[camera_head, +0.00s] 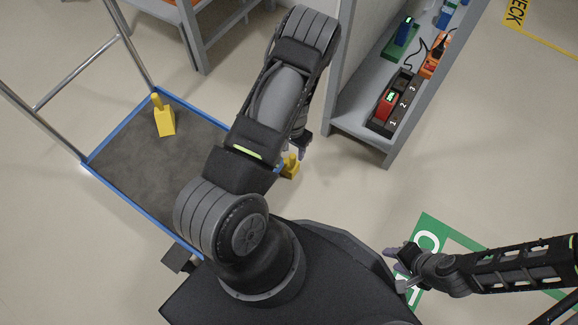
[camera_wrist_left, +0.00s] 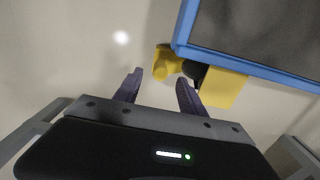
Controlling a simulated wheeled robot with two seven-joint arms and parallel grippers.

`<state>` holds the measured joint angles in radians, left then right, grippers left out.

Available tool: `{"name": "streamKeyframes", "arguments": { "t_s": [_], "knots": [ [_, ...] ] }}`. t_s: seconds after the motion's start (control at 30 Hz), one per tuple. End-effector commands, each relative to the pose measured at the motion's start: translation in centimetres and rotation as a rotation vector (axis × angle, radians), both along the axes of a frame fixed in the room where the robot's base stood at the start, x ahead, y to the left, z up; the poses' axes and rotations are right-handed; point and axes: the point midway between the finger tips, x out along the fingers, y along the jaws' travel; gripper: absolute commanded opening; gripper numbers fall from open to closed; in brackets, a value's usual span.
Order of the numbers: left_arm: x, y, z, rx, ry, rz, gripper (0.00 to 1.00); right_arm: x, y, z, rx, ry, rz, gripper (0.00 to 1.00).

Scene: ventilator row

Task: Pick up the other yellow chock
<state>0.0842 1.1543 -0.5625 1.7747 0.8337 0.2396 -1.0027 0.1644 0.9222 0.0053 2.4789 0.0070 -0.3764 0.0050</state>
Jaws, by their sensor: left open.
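One yellow chock (camera_head: 165,118) lies on the grey deck of the blue-edged trolley in the head view. In the left wrist view this chock (camera_wrist_left: 225,90) sits against a dark wheel (camera_wrist_left: 194,74) under the trolley's blue edge. My left gripper (camera_head: 302,146) is open and empty; in the wrist view its fingertips (camera_wrist_left: 159,78) are just short of the chock, apart from it. My right gripper (camera_head: 399,270) is open and empty, away at the right.
The trolley (camera_head: 110,182) has a chrome handle frame at its left. A grey shelf unit (camera_head: 362,148) stands right of my left arm, holding a charger with numbered slots (camera_head: 381,117) and other devices. A green floor marking (camera_head: 425,235) lies by my right gripper. Floor between is clear.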

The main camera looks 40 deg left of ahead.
Motion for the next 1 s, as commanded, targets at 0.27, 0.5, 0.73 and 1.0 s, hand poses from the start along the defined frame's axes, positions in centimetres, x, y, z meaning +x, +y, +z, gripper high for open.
{"name": "streamKeyframes", "arguments": {
  "t_s": [0.27,0.5,0.73,1.0],
  "knots": [
    [0.0,0.1,-4.2,0.001,0.002,-0.001,0.48,0.3,0.1,-2.6,-0.002,-0.009,-0.004,0.36],
    [0.0,0.1,-5.0,0.001,0.0,0.0,0.48,0.4,0.1,-2.8,-0.002,-0.012,-0.007,0.36],
    [0.0,0.0,-5.0,0.0,0.001,0.0,0.48,0.5,0.1,-2.8,-0.002,-0.013,-0.006,0.36],
    [0.0,0.0,-5.0,0.0,0.001,0.0,0.48,0.5,0.1,-2.8,-0.002,-0.013,-0.006,0.36]
  ]
}}
